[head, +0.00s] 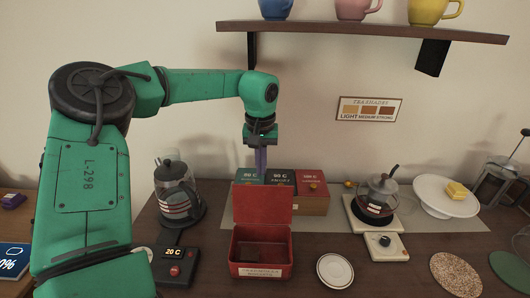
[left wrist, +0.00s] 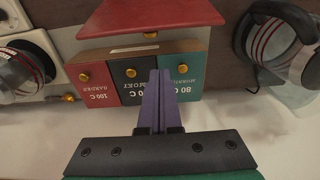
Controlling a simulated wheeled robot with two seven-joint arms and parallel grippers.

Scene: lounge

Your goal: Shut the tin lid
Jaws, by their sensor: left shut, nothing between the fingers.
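The red tin (head: 261,262) stands on the counter with a pale label on its front. Its lid (head: 262,204) is raised upright at the back edge, so the dark red inside shows. The lid also shows at the top of the left wrist view (left wrist: 150,15). My left gripper (head: 261,160) points down behind and above the raised lid, apart from it. Its purple fingers (left wrist: 158,88) are shut with nothing between them. My right gripper is not in view.
Behind the tin is a box with green, black and red drawers (head: 312,190). A glass kettle (head: 177,190) stands to the left, and a teapot on a scale (head: 377,194) to the right. A small white saucer (head: 335,271) lies right of the tin. A shelf (head: 360,32) with mugs hangs above.

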